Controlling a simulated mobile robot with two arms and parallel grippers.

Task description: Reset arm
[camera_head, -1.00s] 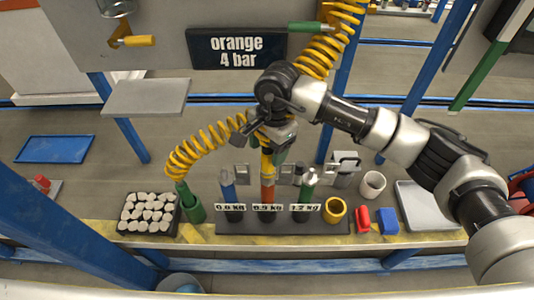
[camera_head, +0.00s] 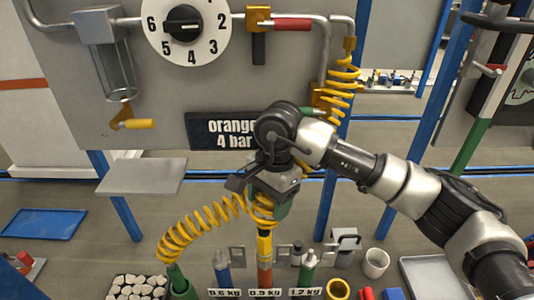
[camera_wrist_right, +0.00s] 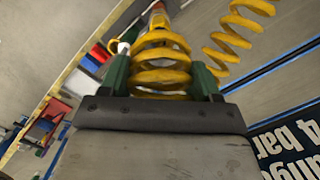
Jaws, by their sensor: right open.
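My right gripper (camera_head: 262,212) hangs pointing down in front of the grey panel, above the rack of cylinders. Its green fingers stand apart in the right wrist view (camera_wrist_right: 161,80). Yellow hose coils (camera_wrist_right: 162,62) show between or just beyond those fingers; whether they touch cannot be told. In the head view the yellow coiled hose (camera_head: 180,240) runs from a green holder at lower left up to the gripper. An orange cylinder (camera_head: 265,272) stands upright below the fingertips. My right arm reaches in from the right. My left gripper is not in view.
The "orange 4 bar" sign (camera_head: 212,130) hangs behind the gripper. A numbered dial (camera_head: 210,48) and red-handled valve (camera_head: 290,24) are above. A blue cylinder (camera_head: 222,270) and green cylinder (camera_head: 309,268) flank the orange one. A grey shelf (camera_head: 140,177) is at left, a white cup (camera_head: 376,263) at right.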

